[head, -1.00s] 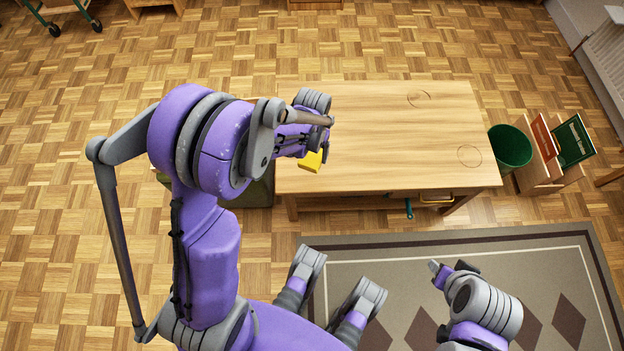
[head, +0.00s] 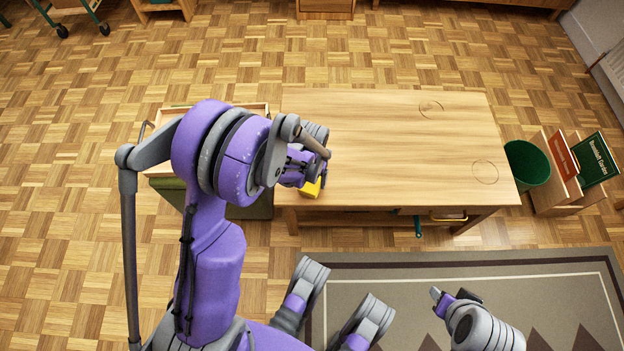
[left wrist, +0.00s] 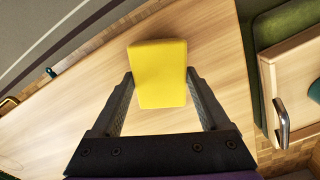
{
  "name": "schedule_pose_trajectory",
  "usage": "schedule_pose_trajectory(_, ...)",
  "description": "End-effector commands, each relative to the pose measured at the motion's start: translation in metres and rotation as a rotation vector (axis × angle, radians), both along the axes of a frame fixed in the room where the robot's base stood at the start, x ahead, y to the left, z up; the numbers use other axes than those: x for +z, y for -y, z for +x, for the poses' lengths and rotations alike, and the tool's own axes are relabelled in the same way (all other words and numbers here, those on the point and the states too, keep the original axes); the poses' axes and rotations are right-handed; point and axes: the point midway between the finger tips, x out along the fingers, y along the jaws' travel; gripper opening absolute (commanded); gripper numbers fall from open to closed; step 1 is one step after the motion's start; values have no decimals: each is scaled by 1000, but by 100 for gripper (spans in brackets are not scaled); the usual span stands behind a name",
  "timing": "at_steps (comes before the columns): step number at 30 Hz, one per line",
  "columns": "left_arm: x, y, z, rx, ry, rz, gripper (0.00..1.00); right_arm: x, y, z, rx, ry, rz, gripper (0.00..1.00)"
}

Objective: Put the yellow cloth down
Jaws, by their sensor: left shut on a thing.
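The yellow cloth (left wrist: 158,72) looks like a folded, flat block in the left wrist view. It also shows in the head view (head: 311,188), near the front left corner of the wooden table (head: 400,140). My left gripper (left wrist: 160,78) is shut on it, with a finger at each side. The tabletop lies beneath the cloth; I cannot tell whether they touch. My left arm hides part of the cloth in the head view. My right gripper (head: 453,295) is over the rug, in front of the table and away from the cloth; its opening is unclear.
Most of the tabletop is bare, with two faint rings at its right. Left of the table is a wooden tray or drawer (head: 258,108) above a green block (head: 250,210), partly hidden by my arm. A green bin (head: 527,163) and a book box (head: 560,190) stand at the right.

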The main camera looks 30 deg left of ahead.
Motion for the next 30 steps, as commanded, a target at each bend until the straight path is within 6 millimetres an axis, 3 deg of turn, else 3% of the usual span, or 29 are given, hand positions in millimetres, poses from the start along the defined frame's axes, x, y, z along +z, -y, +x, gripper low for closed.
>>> schedule_pose_trajectory(12,-10,0,0,0,0,0,18,-4,0,1,0,0,0,47)
schedule_pose_trajectory(13,-10,0,0,0,0,0,82,-4,0,1,0,0,0,47)
schedule_pose_trajectory(16,-9,0,0,0,0,0,100,-3,0,1,0,0,0,47)
schedule_pose_trajectory(25,-6,0,0,0,0,0,100,-1,0,0,0,0,0,47)
schedule_pose_trajectory(30,17,0,-1,0,0,0,100,5,0,-1,0,0,0,47)
